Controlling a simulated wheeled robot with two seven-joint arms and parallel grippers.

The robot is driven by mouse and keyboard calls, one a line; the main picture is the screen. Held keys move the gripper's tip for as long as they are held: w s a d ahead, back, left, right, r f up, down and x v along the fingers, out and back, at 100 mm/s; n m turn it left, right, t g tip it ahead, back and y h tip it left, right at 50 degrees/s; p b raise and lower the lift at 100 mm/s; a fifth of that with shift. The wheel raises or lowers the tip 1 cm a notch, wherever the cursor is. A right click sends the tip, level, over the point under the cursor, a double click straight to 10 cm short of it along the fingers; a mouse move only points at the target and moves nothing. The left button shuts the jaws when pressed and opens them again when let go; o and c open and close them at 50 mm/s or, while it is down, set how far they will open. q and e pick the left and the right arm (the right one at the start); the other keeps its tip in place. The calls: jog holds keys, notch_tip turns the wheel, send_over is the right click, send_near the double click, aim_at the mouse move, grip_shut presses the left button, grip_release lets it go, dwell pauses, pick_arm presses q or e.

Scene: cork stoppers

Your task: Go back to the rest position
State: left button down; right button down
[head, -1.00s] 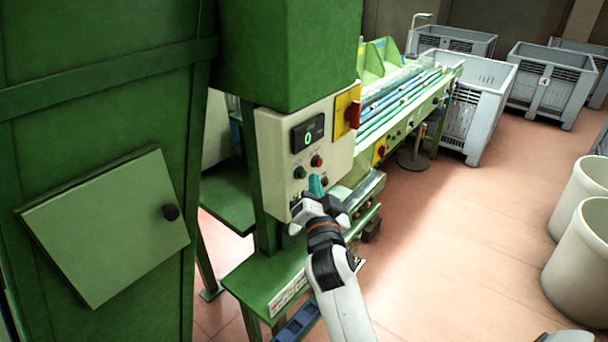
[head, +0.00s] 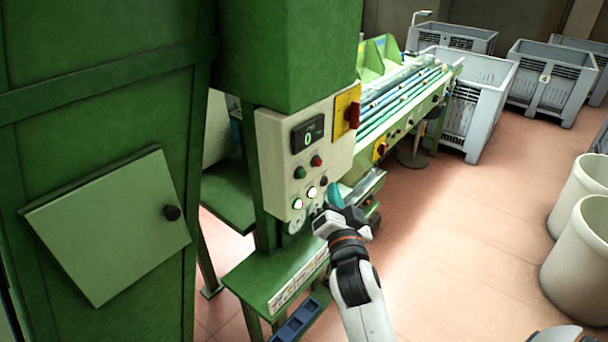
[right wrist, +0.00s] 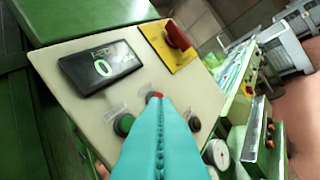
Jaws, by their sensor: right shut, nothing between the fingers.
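My right gripper (head: 333,194) is shut and empty, its teal fingers together just to the right of the lower part of the control panel (head: 275,138). In the right wrist view the teal fingers (right wrist: 160,135) point up at the panel and hide part of its buttons. The panel has a display reading 0 (head: 308,135), a green button (head: 300,172), a red button (head: 316,161) and two lit white buttons, one at the lower left (head: 297,204). A red switch on a yellow plate (head: 346,108) sits at its upper right. My left gripper is not in view.
A green machine cabinet (head: 110,85) fills the left side. A green conveyor bench with tubes (head: 405,100) runs behind the panel. Grey crates (head: 475,105) stand at the back right and white bins (head: 578,250) at the right edge. The reddish floor between is clear.

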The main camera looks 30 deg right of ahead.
dwell(0.4)
jog(key=w+a+f+n+g+y+b, duration=0.1)
jog(key=a+f+n+g+y, duration=0.15)
jog(key=f, duration=0.85)
jog(key=w+a+f+n+g+y+b, duration=0.1)
jog(key=w+a+f+n+y, duration=0.15)
jog(key=f, duration=0.85)
jog(key=s+a+f+n+g+y, duration=0.1)
jog(key=s+a+f+g, duration=0.15)
jog(key=f, duration=0.55)
jog(key=s+a+f+n+g+b, duration=0.1)
jog(key=s+f+n, duration=0.1)
jog(key=s+f, duration=0.35)
jog(key=s+a+f+n+g+y, duration=0.1)
jog(key=s+a+f, duration=0.1)
jog(key=f, duration=0.8)
jog(key=s+f+n+g+b, duration=0.1)
jog(key=s+f+n+g, duration=0.25)
jog(key=s+f, duration=1)
jog(key=s+d+f+n+g, duration=0.1)
jog(key=s+f, duration=0.4)
jog(key=s, duration=0.6)
jog(key=s+d+f+n+g+b, duration=0.1)
jog(key=s+f+g, duration=0.3)
jog(key=s, duration=0.7)
jog(key=shift+f+y, duration=0.3)
jog(key=shift+f, duration=0.4)
jog(key=shift+g, duration=0.25)
